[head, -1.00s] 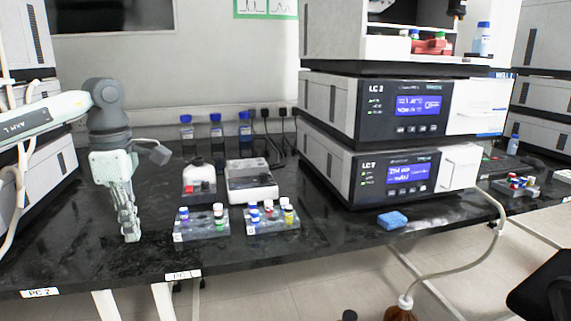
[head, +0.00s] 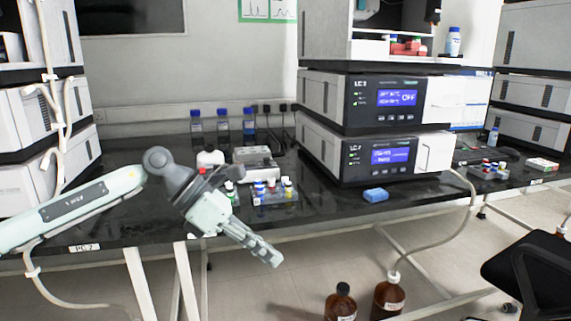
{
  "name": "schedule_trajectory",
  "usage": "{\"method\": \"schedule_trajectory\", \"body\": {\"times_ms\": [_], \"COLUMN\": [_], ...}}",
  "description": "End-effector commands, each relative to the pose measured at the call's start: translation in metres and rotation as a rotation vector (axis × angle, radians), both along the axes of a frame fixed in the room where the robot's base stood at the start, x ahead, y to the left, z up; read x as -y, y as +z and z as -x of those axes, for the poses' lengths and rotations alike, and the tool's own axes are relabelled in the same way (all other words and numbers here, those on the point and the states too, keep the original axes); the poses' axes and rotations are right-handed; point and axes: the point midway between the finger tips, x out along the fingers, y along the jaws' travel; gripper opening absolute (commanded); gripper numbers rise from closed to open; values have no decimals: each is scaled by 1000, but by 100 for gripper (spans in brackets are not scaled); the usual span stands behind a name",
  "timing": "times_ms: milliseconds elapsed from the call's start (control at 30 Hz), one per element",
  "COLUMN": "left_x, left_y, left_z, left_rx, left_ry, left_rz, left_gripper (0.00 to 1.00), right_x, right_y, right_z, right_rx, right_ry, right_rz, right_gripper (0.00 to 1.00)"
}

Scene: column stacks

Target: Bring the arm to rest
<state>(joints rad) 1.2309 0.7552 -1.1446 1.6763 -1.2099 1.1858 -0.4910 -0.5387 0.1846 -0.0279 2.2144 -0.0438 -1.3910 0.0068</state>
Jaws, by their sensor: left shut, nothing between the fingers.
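My left arm comes in from the left in the head view. Its gripper (head: 268,256) is shut and empty. It points down and to the right, and in the picture it lies over the floor just past the front edge of the black bench (head: 335,205). The wrist overlaps part of the bench top and hides most of one vial rack there. My right gripper is not in view.
A vial rack (head: 274,199) and a blue sponge (head: 375,195) are on the bench. Instrument stacks (head: 378,157) stand behind. Brown bottles (head: 389,297) stand on the floor below, and a black chair (head: 535,270) is at right.

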Motion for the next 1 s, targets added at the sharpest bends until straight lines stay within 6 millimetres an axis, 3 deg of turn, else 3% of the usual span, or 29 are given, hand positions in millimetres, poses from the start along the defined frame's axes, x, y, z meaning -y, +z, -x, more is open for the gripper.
{"method": "schedule_trajectory", "body": {"times_ms": [33,100,167,267,367,500,600,733,867,900,1000], "left_x": [38,77,95,95,61,-16,-65,-118,-161,-172,-196], "left_y": [3,26,46,70,66,3,-56,-139,-218,-241,-294], "left_z": [10,12,5,-20,-56,-93,-95,-74,-30,-13,38], "left_rx": [-68,-174,-281,-487,-716,-1015,-1174,-1340,-1468,1423,1295], "left_ry": [35,134,242,464,744,1182,1458,1805,2146,-2135,-2082], "left_rz": [166,418,623,939,1218,1507,1623,1714,1752,-1664,-1437], "left_gripper": [0,0,0,0,0,0,0,0,0,0,0], "right_x": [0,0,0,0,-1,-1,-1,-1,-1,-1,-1], "right_y": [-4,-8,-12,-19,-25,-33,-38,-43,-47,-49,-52], "right_z": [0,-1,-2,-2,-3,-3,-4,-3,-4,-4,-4], "right_rx": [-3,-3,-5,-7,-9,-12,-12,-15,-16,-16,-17], "right_ry": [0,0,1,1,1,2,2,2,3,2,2], "right_rz": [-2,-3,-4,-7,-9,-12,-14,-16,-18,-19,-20], "right_gripper": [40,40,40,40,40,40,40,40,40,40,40]}}
